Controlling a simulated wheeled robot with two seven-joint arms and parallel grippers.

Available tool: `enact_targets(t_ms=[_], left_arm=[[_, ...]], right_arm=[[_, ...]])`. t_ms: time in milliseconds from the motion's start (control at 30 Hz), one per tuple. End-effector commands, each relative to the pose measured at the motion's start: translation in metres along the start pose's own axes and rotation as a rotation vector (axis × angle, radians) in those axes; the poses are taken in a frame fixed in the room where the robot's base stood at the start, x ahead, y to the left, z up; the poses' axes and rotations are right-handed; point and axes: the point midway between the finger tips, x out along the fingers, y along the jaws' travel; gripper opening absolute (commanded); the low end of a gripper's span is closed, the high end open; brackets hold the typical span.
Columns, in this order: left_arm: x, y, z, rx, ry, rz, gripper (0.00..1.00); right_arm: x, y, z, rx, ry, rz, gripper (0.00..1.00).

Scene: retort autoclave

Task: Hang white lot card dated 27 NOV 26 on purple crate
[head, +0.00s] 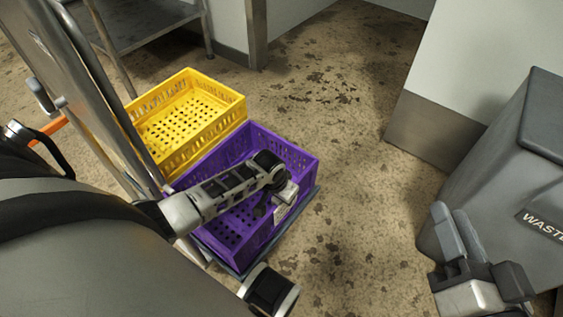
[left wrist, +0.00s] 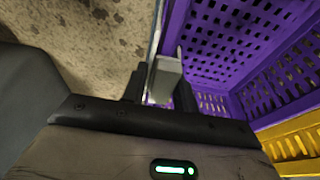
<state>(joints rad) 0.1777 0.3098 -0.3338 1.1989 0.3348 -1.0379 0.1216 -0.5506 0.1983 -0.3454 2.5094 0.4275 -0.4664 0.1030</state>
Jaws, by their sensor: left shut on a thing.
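The purple crate (head: 296,165) stands on a low grey base in the head view, and its wall fills the upper right of the left wrist view (left wrist: 245,50). My left gripper (head: 276,198) is over the crate's right side wall. It is shut on a small white card (left wrist: 165,78), seen between the fingers in the left wrist view. The card also shows beside the crate wall in the head view (head: 283,209). Its print is not readable, and whether it touches the rim I cannot tell. My right gripper (head: 458,230) is away from the crate, with no object seen in it.
A yellow crate (head: 222,101) stands directly behind the purple one. A grey waste bin (head: 510,150) is at the right, near my right gripper. A metal table (head: 140,25) is at the back left. The stained floor between crate and bin is clear.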

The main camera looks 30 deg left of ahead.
Motion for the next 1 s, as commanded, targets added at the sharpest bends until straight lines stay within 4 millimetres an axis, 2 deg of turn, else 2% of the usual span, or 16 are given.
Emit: enact_targets(t_ms=[467,567,600,1000], left_arm=[[0.0054,0.0002,0.0009,0.0,0.002,0.0,0.22],[0.0054,0.0001,0.0009,0.0,0.002,0.0,0.48],[0.0054,0.0001,0.0009,0.0,0.001,0.0,0.54],[0.0055,-0.0001,0.0013,0.0,0.001,0.0,0.54]], right_arm=[[0.0003,0.0017,0.0028,0.0,0.001,0.0,0.29],[0.0003,0.0017,0.0028,0.0,0.001,0.0,0.29],[0.0003,0.0017,0.0027,0.0,0.001,0.0,0.29],[0.0004,0.0022,0.0,-0.015,0.015,0.003,0.29]])
